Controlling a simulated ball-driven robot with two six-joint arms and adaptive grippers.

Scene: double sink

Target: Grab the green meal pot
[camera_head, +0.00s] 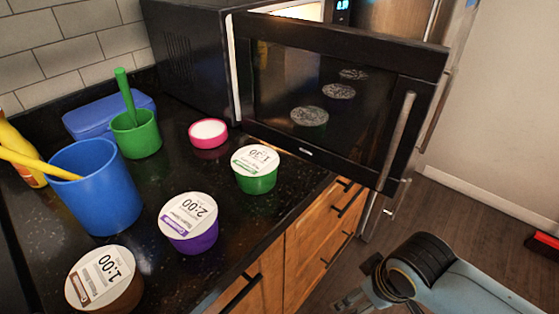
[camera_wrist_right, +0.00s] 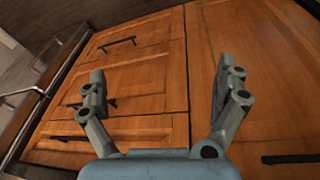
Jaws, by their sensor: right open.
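The green meal pot (camera_head: 257,180) stands upright on the dark counter, near its front edge, with a white lid marked 1:30. It is left of and below the open microwave door in the head view. My right gripper (camera_head: 352,300) shows partly at the bottom of the head view, off the counter's front edge and apart from the pot. In the right wrist view the right gripper (camera_wrist_right: 162,72) is open and empty, its fingers spread before wooden cabinet fronts. The pot does not show there. My left gripper is out of view.
A purple pot (camera_head: 192,236), a brown pot (camera_head: 105,292) and a pink pot (camera_head: 208,138) stand nearby. A blue cup (camera_head: 97,195) and a green cup (camera_head: 142,139) are at left. The microwave door (camera_head: 335,110) hangs open behind the green pot.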

